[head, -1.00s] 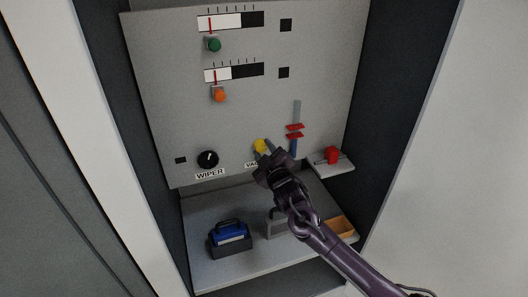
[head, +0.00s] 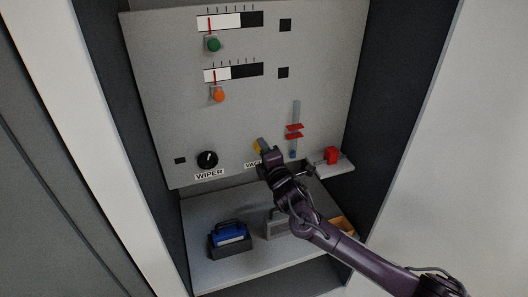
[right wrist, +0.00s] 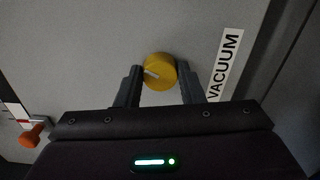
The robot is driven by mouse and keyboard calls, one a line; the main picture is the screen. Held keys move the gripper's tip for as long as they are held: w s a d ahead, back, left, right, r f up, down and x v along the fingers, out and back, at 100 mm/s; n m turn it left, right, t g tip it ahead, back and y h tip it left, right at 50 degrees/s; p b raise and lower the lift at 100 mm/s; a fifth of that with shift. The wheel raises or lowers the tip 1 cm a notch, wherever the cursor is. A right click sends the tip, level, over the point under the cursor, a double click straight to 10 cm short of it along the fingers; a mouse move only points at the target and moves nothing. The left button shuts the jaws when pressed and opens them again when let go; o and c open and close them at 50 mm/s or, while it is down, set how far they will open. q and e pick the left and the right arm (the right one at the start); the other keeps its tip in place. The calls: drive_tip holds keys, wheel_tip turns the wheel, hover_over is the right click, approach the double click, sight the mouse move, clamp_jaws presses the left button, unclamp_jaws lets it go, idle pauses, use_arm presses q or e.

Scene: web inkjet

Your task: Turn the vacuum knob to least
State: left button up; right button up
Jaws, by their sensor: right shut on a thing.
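The yellow vacuum knob (right wrist: 160,71) sits between the two fingers of my right gripper (right wrist: 163,83) in the right wrist view, with a white pointer mark on its left side. My right gripper is shut on it. In the head view only a bit of the knob (head: 259,144) shows behind the right gripper (head: 266,153). The VACUUM label (right wrist: 225,64) is beside the knob; in the head view the gripper partly hides it. A vertical gauge tube (head: 296,111) with two red markers (head: 294,131) has a short blue column (head: 293,154) at its bottom. My left gripper is not in view.
The black WIPER knob (head: 207,159) is left on the panel. Green (head: 214,45) and orange (head: 219,95) knobs sit under bar scales above. A small shelf (head: 337,168) with a red block (head: 331,155) is at right. A blue-and-black box (head: 230,236) stands on the lower shelf.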

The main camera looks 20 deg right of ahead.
drive_tip(key=n, duration=0.5)
drive_tip(key=shift+n, duration=0.3)
idle(0.4)
drive_tip(key=o, duration=1)
drive_tip(key=s+b, duration=0.2)
drive_tip(key=s, duration=0.5)
drive_tip(key=shift+s, duration=0.4)
drive_tip(key=shift+d, duration=0.1)
